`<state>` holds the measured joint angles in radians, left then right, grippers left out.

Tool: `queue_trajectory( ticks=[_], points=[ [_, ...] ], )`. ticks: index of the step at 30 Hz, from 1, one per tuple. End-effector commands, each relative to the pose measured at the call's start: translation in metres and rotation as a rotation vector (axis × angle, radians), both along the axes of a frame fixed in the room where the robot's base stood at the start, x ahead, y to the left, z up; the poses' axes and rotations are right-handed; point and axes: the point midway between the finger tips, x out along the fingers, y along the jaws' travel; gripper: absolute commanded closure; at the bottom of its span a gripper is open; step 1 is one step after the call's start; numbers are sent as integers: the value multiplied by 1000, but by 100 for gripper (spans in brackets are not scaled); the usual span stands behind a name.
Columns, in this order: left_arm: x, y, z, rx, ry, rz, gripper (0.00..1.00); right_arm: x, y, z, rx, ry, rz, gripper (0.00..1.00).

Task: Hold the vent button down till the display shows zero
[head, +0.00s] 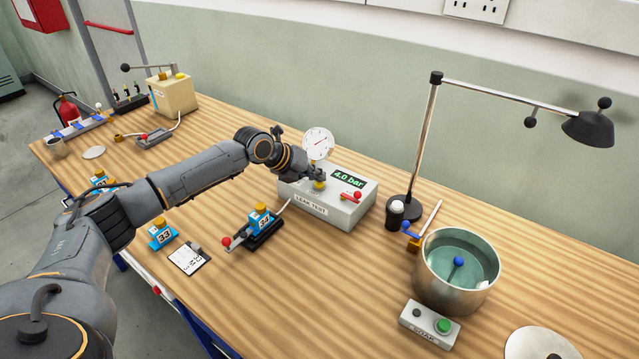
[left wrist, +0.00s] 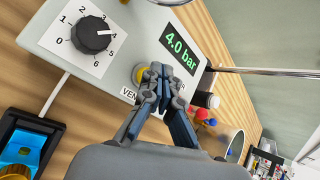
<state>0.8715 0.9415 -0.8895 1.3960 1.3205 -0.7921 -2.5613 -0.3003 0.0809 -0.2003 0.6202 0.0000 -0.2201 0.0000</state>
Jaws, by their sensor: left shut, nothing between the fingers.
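The grey leak test box (head: 325,212) stands on the bench, with a lit display (head: 348,180) that reads 4.0 bar in green. The display also shows in the left wrist view (left wrist: 179,49). My left gripper (head: 317,174) is shut and empty, its fingertips at the box top. In the left wrist view the closed fingertips (left wrist: 161,76) are beside and partly over a yellow button (left wrist: 139,73), near a partly hidden label starting "VEN". I cannot tell whether they touch the button. The right gripper is not in view.
A black dial (left wrist: 91,35) on the box is marked 0 to 6. A lamp (head: 412,165) and steel pot (head: 456,291) stand to the right. A blue device (head: 258,222) lies in front.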

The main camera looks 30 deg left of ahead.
Motion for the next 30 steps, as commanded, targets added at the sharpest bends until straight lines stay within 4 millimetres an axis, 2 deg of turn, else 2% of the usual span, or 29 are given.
queue_trajectory(
  ticks=[30],
  points=[
    [-1,0,-8,0,3,-1,100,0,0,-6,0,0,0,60]
  ],
)
